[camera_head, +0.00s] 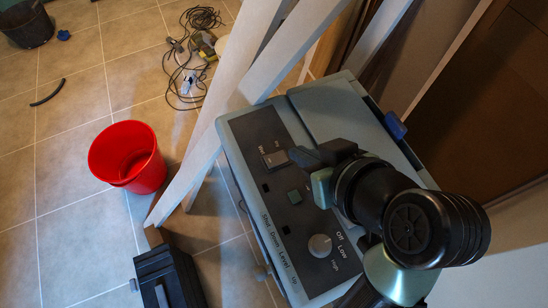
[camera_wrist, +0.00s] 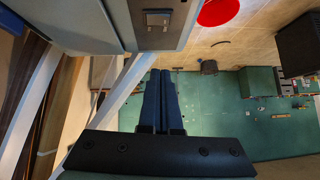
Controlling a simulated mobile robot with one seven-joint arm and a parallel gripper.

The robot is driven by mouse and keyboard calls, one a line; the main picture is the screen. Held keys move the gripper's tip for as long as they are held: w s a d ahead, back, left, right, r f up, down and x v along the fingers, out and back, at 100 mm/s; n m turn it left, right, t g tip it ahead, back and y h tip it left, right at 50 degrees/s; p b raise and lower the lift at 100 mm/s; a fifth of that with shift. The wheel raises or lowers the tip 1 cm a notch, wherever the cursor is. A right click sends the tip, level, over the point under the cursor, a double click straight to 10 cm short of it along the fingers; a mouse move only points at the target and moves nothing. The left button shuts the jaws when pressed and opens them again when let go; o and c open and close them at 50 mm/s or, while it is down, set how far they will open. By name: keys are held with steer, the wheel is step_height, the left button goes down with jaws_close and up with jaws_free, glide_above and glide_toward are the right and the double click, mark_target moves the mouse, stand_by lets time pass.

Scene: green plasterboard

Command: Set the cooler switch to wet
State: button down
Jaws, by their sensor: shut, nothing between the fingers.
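The cooler (camera_head: 322,112) is a blue-grey box with a dark control panel (camera_head: 262,131) on its top. The switch (camera_head: 274,159) is a small grey rocker on that panel, with a "Wet" label at its left end; the label at the other end is too small to read. I cannot tell which way it is tipped. The switch also shows at the top of the wrist view (camera_wrist: 158,19). My gripper (camera_head: 298,156) is shut and empty, its fingertips just right of the switch in the head view; contact is unclear. In the wrist view the dark fingers (camera_wrist: 162,76) lie together.
Pale beams (camera_head: 215,125) lean close beside the cooler. A red bucket (camera_head: 128,157), a black case (camera_head: 170,278) and tangled cables (camera_head: 186,60) are on the tiled floor.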

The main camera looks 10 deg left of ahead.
steer(key=shift+s+f+g, duration=0.3)
steer(key=shift+s+f, duration=0.15)
steer(key=shift+f, duration=0.05)
steer(key=shift+a, duration=0.1)
glide_above(266, 156)
steer(key=s+d, duration=0.2)
step_height(266, 156, down, 8)
steer(key=shift+d+r, duration=0.15)
steer(key=shift+r, duration=0.1)
steer(key=shift+s+f, duration=0.2)
steer(key=shift+f, duration=1.55)
